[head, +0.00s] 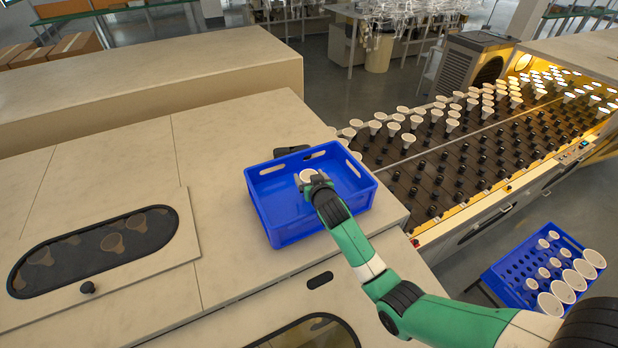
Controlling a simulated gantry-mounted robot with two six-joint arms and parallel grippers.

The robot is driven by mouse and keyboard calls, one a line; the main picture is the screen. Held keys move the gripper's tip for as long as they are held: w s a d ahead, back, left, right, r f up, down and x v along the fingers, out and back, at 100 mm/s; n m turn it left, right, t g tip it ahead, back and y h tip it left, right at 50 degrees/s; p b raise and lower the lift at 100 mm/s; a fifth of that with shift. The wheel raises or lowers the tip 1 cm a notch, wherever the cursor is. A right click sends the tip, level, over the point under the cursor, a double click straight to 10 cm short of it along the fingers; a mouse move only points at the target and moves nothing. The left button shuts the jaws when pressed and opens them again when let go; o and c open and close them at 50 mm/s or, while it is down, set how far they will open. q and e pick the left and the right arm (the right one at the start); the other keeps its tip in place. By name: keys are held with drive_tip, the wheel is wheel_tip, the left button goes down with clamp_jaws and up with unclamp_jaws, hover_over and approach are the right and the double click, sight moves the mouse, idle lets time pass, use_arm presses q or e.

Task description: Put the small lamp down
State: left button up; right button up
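The small lamp (308,174) shows its pale round face inside the outline of the blue crate (325,222), which stands on the beige bench top. My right gripper (311,180) reaches in over the crate's near wall, with its fingers on either side of the lamp, and appears shut on it. The gripper hides the lamp's lower part. I cannot tell whether the lamp touches the crate floor. No other lamp shows in this crate. My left gripper is not in view.
A conveyor rack (470,150) with many lamps and dark sockets runs at the right. A second blue crate (515,268) holding several lamps stands lower right. A dark oval window (95,250) with a knob is in the bench at left. The bench left of the crate is clear.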

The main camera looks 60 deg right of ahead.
drive_tip(key=shift+o, duration=0.9)
drive_tip(key=shift+r, duration=0.15)
drive_tip(key=p+v, duration=0.5)
drive_tip(key=v, duration=0.7)
